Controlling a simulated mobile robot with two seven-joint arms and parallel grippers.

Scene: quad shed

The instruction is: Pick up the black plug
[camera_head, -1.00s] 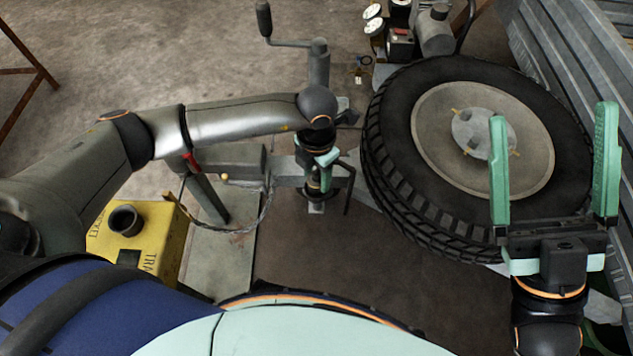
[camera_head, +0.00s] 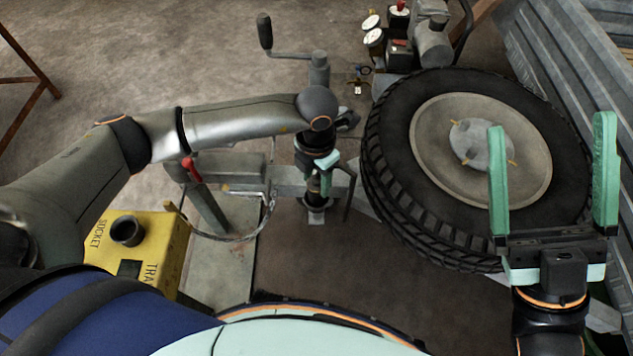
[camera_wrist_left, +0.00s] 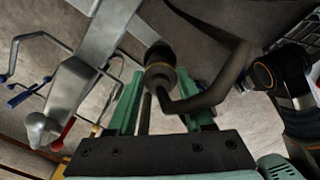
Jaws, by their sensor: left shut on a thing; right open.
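The black plug (camera_wrist_left: 158,80) is a dark round body with a brass-coloured band, seen in the left wrist view between the green fingers. My left gripper (camera_wrist_left: 150,105) is shut on it. In the head view my left gripper (camera_head: 317,185) points down at the trailer's metal frame, and its fingers and wrist hide most of the plug. A black bent piece runs from the plug to the right; I cannot tell whether the plug's lower end touches the frame. My right gripper (camera_head: 553,175) is open and empty, in front of the tyre.
A big tyre (camera_head: 390,190) lies right of my left gripper. A yellow box (camera_head: 160,245) with a round black socket (camera_head: 127,231) stands at the lower left. A crank handle (camera_head: 265,32) rises behind my left gripper. Corrugated metal (camera_head: 570,60) borders the right.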

